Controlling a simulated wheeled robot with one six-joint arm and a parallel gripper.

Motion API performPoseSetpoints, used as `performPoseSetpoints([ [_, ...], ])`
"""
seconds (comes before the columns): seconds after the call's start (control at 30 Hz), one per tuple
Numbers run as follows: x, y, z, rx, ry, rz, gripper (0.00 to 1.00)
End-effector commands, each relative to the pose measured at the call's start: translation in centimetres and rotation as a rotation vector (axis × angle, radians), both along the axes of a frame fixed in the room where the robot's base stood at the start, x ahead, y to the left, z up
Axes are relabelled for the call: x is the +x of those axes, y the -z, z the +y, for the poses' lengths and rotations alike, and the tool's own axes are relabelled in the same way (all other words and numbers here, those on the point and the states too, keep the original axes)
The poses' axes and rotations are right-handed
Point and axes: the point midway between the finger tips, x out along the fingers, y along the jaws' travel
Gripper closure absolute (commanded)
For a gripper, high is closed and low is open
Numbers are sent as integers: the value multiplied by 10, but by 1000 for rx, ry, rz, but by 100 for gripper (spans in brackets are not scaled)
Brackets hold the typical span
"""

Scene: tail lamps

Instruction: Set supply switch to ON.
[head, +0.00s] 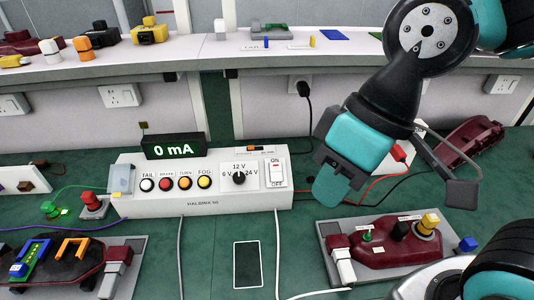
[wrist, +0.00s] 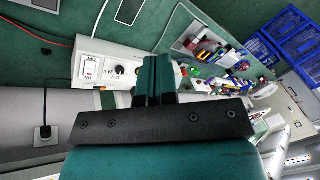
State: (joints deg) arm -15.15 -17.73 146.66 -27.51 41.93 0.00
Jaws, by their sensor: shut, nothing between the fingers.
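The supply switch (head: 275,172) is a white rocker with a red mark, ON printed above it and OFF below. It sits at the right end of the white control box (head: 215,203); which way it is tipped is too small to tell. It also shows upside down in the wrist view (wrist: 91,67). My gripper (head: 328,190) hangs to the right of the switch in the head view, apart from it. Its teal fingers are shut and empty, and show at the middle of the wrist view (wrist: 153,72).
The green display (head: 173,146) on the box reads 0 mA. The box also has several push buttons and a black voltage knob (head: 239,178). A red lamp (head: 392,244) on a grey plate lies below my gripper. Red and black cables run behind it.

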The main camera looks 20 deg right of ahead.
Motion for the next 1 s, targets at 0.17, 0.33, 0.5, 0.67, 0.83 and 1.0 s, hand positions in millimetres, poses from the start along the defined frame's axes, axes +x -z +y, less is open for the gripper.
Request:
performPoseSetpoints([
  [0.17,22,31,-1,-36,137,-13,100],
  [0.33,88,109,-12,-146,521,-155,100],
  [0.5,151,153,-26,-190,800,-448,100],
  [0.67,182,158,-26,-155,887,-664,100],
  [0.83,197,158,-26,-135,906,-734,100],
  [1.0,218,175,-32,-138,910,-730,100],
])
